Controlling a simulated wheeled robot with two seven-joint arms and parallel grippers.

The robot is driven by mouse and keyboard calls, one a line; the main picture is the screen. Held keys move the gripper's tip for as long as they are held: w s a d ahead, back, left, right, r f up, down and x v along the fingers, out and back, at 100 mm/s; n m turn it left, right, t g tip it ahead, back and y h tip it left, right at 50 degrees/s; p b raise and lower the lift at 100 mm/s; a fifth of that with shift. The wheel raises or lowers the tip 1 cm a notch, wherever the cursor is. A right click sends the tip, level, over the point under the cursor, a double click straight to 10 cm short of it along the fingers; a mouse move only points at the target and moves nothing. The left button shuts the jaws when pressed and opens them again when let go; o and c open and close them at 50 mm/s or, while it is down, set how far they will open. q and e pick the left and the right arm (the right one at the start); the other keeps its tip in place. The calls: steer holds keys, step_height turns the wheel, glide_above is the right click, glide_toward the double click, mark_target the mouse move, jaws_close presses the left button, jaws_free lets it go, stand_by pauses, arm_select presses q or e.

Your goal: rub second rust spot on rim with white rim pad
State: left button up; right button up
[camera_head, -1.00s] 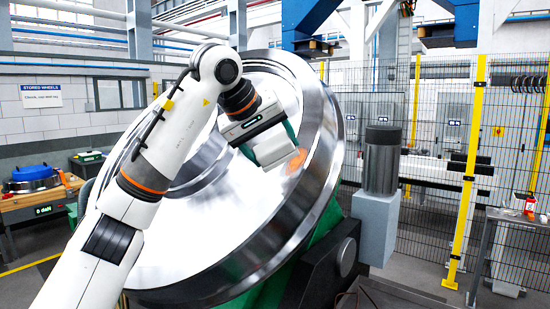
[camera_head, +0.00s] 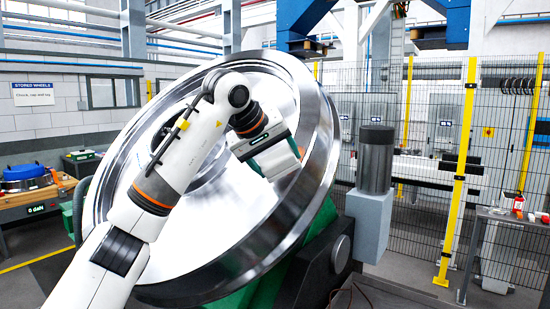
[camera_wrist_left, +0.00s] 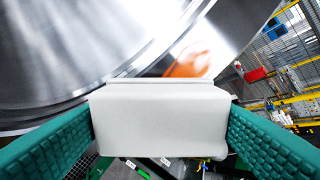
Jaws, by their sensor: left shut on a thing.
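The large steel wheel (camera_head: 235,215) stands tilted, its bright face toward me. My left gripper (camera_head: 273,155) is shut on the white rim pad (camera_head: 278,162) near the right part of the rim (camera_head: 322,140). In the left wrist view, the green fingers of my left gripper (camera_wrist_left: 160,125) grip both sides of the white pad (camera_wrist_left: 158,115). An orange rust spot (camera_wrist_left: 187,64) on the metal shows just beyond the pad's upper edge. In the head view this spot is hidden by the pad and gripper. I cannot tell whether the pad touches the rim. My right gripper is not in view.
A dark cylinder on a grey post (camera_head: 375,165) stands close right of the wheel. A mesh fence with yellow posts (camera_head: 458,180) lies behind. A side table (camera_head: 515,217) with small items is at the right. A wooden bench (camera_head: 35,200) holds a blue thing at the left.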

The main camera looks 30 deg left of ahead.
mark_target(300, 147)
arm_select(q)
steer(key=shift+w, duration=0.2)
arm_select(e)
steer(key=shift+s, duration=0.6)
arm_select(q)
steer(key=shift+w+d+f, duration=0.1)
steer(key=shift+w+f, duration=0.25)
steer(key=shift+f, duration=0.05)
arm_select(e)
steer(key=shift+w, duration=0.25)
arm_select(q)
steer(key=shift+w+f, duration=0.25)
steer(key=shift+f, duration=0.05)
steer(key=shift+r, duration=0.1)
steer(key=shift+w+d+r, duration=0.15)
steer(key=shift+w+r, duration=0.6)
steer(key=shift+r, duration=0.05)
steer(key=shift+w+d+r, duration=0.1)
steer(key=shift+w+r, duration=0.65)
steer(key=shift+r, duration=0.05)
steer(key=shift+w+d+r, duration=0.2)
steer(key=shift+w+r, duration=0.65)
steer(key=shift+w, duration=0.25)
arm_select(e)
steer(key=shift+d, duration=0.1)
arm_select(q)
steer(key=shift+f, duration=0.1)
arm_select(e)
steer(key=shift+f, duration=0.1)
